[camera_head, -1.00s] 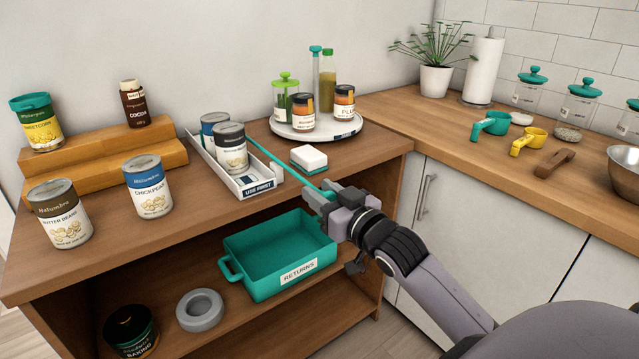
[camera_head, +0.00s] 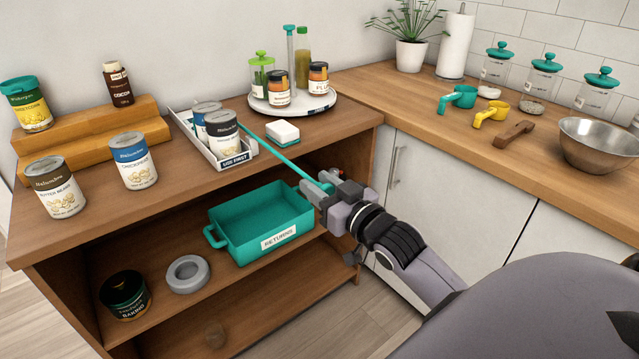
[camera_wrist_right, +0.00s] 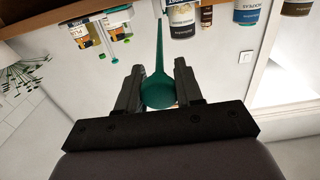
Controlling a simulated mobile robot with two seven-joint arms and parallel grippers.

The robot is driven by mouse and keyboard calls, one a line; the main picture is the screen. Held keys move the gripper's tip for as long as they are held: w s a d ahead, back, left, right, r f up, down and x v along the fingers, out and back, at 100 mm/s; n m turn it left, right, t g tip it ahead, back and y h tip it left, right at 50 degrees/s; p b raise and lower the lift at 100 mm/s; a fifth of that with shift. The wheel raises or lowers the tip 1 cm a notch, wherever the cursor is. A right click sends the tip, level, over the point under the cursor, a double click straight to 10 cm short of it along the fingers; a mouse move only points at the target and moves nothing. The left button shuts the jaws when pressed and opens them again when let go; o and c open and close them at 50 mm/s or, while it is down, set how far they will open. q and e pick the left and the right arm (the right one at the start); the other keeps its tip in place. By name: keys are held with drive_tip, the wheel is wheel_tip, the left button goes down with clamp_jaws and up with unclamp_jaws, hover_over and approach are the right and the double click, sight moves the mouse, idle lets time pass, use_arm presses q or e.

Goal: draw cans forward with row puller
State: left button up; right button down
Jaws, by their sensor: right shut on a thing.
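A white tray (camera_head: 215,158) labelled "USE FIRST" sits on the wooden top. Two cans stand upright in it, a front can (camera_head: 222,132) close to the label end and a rear can (camera_head: 203,110) just behind it. My right gripper (camera_head: 318,190) is shut on the teal row puller (camera_head: 285,163), in front of the unit's front edge. The puller's thin rod runs back to the far side of the front can; its far end is hidden. In the right wrist view the puller's round teal handle (camera_wrist_right: 158,92) sits between the fingers. My left gripper is out of view.
A white and teal block (camera_head: 283,133) lies right of the tray, close to the rod. A turntable (camera_head: 320,106) with jars stands behind. A teal "RETURNS" bin (camera_head: 235,248) sits on the shelf below. A chickpea can (camera_head: 133,162) and another can (camera_head: 57,188) stand left.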

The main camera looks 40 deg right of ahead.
drive_tip(key=c, duration=0.8)
unclamp_jaws()
drive_tip(key=shift+r, duration=0.1)
drive_tip(key=shift+s, duration=0.15)
drive_tip(key=shift+s, duration=0.3)
drive_tip(key=shift+s+b, duration=0.3)
drive_tip(key=shift+s, duration=2.85)
drive_tip(key=s+a+f+g, duration=0.2)
drive_tip(key=s+a+f, duration=0.2)
drive_tip(key=f, duration=0.4)
drive_tip(key=s+a+f+n+g+y+p, duration=0.1)
drive_tip(key=s+a+f+g, duration=0.2)
drive_tip(key=f, duration=0.5)
drive_tip(key=s+a+f+n+g+y+p, duration=0.1)
drive_tip(key=s+a+f+g, duration=0.1)
drive_tip(key=s+a+f, duration=0.3)
drive_tip(key=shift+s+a+f+g, duration=0.1)
drive_tip(key=shift+a+f, duration=0.25)
drive_tip(key=shift+f, duration=0.35)
drive_tip(key=shift+a+f+g, duration=0.1)
drive_tip(key=shift+a+f, duration=0.3)
drive_tip(key=shift+f, duration=0.25)
drive_tip(key=shift+s+a+f+g, duration=0.1)
drive_tip(key=shift+a+f, duration=0.25)
drive_tip(key=shift+f, duration=0.35)
